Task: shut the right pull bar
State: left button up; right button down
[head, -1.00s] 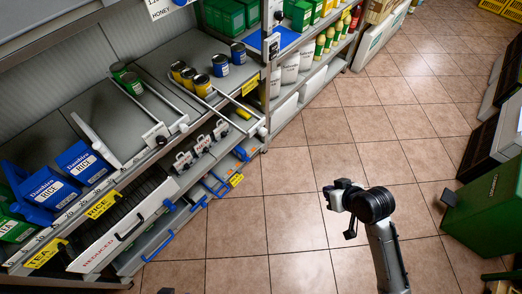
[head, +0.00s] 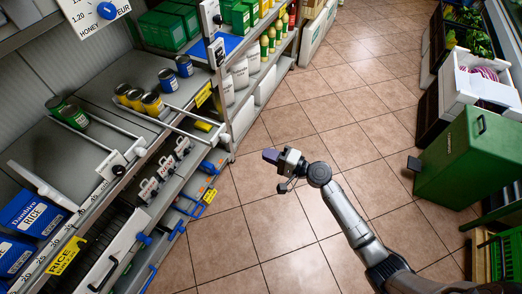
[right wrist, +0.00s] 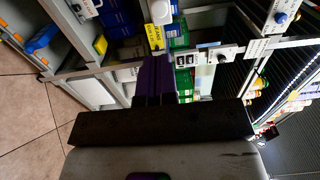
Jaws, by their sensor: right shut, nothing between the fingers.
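The right pull bar (head: 197,133) is a thin pale rod at the front of the shelf of cans, with a round end near the shelf's right corner. A second pale bar (head: 112,127) with a round knob lies to its left. My right gripper (head: 270,155) is shut and empty over the floor, to the right of the shelf and apart from both bars. Its dark purple fingers (right wrist: 155,75) point toward the shelving in the right wrist view. I cannot tell there which part they face. My left gripper is not in view.
Yellow cans (head: 151,104) and blue cans (head: 168,80) stand behind the bars. A green bin (head: 468,155) stands at right. The tiled floor (head: 265,220) between is clear.

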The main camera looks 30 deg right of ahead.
aim_at(229, 138)
jog(key=b+x, duration=0.1)
jog(key=x, duration=0.9)
jog(key=shift+w+a, duration=0.15)
jog(key=shift+x, duration=0.85)
jog(key=shift+w+b, duration=0.1)
jog(key=shift+b, duration=0.2)
